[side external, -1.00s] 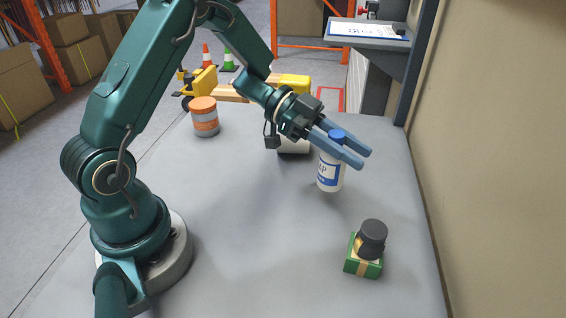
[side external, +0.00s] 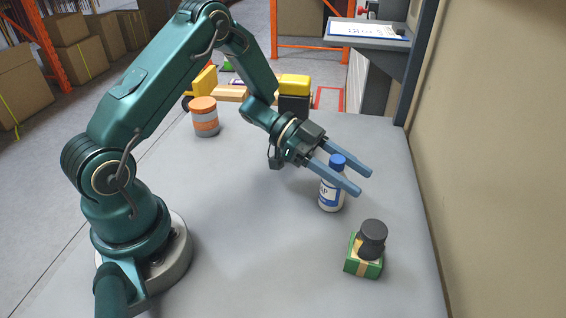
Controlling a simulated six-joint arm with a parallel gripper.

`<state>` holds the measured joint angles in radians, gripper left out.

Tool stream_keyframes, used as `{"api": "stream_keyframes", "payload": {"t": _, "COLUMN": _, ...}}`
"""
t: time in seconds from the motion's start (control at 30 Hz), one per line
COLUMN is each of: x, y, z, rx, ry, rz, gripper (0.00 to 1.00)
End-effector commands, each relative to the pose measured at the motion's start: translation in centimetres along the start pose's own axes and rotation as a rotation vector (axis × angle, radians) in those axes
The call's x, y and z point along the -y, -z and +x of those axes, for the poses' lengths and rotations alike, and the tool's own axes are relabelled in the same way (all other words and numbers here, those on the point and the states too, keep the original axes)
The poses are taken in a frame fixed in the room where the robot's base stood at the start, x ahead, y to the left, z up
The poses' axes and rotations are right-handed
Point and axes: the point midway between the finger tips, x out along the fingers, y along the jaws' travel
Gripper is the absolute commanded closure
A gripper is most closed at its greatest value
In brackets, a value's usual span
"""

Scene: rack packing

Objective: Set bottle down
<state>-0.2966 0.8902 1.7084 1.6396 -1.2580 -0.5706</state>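The bottle (side external: 331,197) is white with a blue label and a blue cap. It stands upright on the grey table (side external: 240,220), right of the middle. My gripper (side external: 365,184) reaches over it from the upper left with its two blue-grey fingers spread apart. The bottle's neck and cap show between the fingers. The near finger hides part of its shoulder. Whether a finger still touches the bottle, I cannot tell.
A green box (side external: 363,268) with a tan band sits nearer the camera, a black round piece (side external: 373,235) on top. An orange and grey jar (side external: 204,117) stands at the far left. A beige wall (side external: 500,160) borders the right. The middle of the table is clear.

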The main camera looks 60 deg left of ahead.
Motion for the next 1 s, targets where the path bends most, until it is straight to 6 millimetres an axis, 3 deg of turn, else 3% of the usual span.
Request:
{"api": "stream_keyframes", "payload": {"t": 0.4, "x": 0.0, "y": 0.4, "z": -0.2, "rx": 0.000, "ry": 0.000, "rz": 0.001, "gripper": 0.37}}
{"api": "stream_keyframes", "payload": {"t": 1.0, "x": 0.1, "y": 0.3, "z": -10.9, "rx": 0.000, "ry": 0.004, "rz": 0.001, "gripper": 0.37}}
